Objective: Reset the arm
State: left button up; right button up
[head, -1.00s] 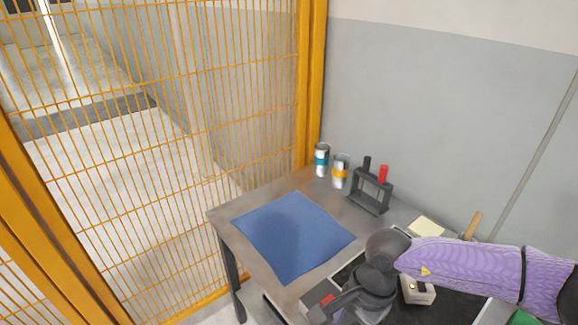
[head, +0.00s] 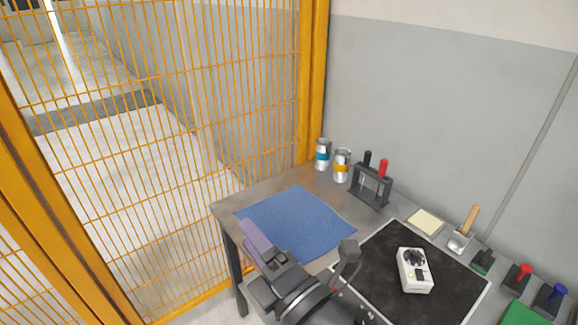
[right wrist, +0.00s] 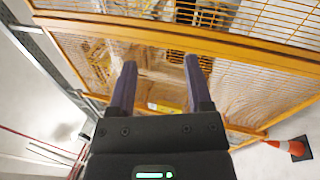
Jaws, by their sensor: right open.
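My right gripper (head: 256,238) is at the bottom centre of the head view, in front of the blue cloth (head: 310,222) on the table. One purple finger shows clearly there, and I cannot make out the other. In the right wrist view the gripper (right wrist: 161,85) has its two dark purple fingers spread apart, with nothing between them. They point toward the orange mesh fence (right wrist: 260,95). My left gripper is not in view.
The table (head: 232,207) holds two cans, a black rack (head: 372,187), a black mat (head: 385,290) with a white device (head: 415,271), and a scraper (head: 463,232). The orange fence (head: 230,100) stands to the left.

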jog(key=s+d+f+m+g+h, duration=0.3)
jog(key=d+f+m+h, duration=0.45)
jog(key=m, duration=0.35)
jog(key=s+d+f+m+g+h, duration=0.4)
jog(key=d+f+m+h, duration=0.2)
jog(key=d+f+m, duration=0.4)
jog(key=s+d+f+m+g, duration=0.1)
jog(key=s+f+m+g, duration=0.15)
jog(key=s, duration=0.25)
jog(key=s+d+f+m+g, duration=0.1)
jog(key=s+m+g, duration=0.2)
jog(key=s, duration=0.3)
notch_tip(320, 180, down, 17)
jog(key=s+g, duration=0.1)
jog(key=s, duration=0.1)
jog(key=s+d+f+n+g, duration=0.1)
jog(key=s+d+f, duration=0.2)
jog(key=s+f, duration=0.8)
jog(key=shift+s+f, duration=0.3)
jog(key=shift+s, duration=0.95)
jog(key=shift+g, duration=0.25)
